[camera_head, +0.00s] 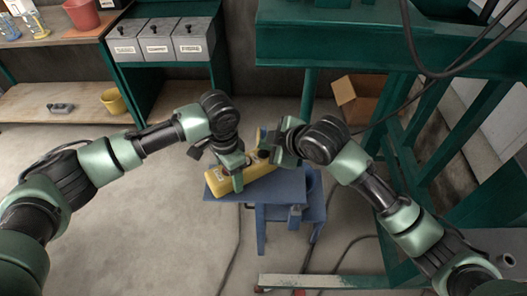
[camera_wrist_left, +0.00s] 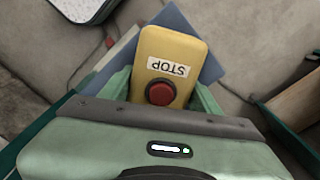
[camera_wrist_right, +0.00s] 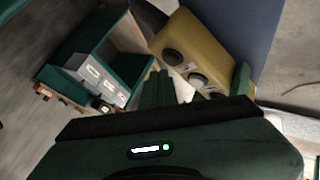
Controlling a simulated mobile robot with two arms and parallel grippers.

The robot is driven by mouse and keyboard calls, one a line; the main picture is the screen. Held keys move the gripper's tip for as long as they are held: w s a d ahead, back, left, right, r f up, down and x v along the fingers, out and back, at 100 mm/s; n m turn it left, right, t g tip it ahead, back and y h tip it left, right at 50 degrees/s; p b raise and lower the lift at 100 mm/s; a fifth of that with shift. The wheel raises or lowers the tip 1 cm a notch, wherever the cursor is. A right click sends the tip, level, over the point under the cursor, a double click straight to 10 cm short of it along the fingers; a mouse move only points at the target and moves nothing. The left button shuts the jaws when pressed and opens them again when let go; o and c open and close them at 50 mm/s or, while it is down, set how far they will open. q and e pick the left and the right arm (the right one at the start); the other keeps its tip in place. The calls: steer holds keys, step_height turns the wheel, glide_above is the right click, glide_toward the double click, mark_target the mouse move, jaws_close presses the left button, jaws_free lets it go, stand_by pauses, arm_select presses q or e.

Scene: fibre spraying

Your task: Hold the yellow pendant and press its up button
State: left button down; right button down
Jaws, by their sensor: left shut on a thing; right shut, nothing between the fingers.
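The yellow pendant (camera_head: 222,186) lies over the small blue table in the head view. My left gripper (camera_head: 237,180) is shut around its body. In the left wrist view the pendant (camera_wrist_left: 178,46) shows an upside-down STOP label and a red button (camera_wrist_left: 160,92) between the green fingers. My right gripper (camera_head: 272,152) is at the pendant's far end, shut and empty. The button markings are too small to read.
The blue table (camera_head: 290,184) stands under the pendant. A green steel frame (camera_head: 330,42) rises behind and to the right, with a cardboard box (camera_head: 359,98) beneath. Cables lie on the floor.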

steer(key=shift+f, duration=0.1)
steer(key=shift+f, duration=0.35)
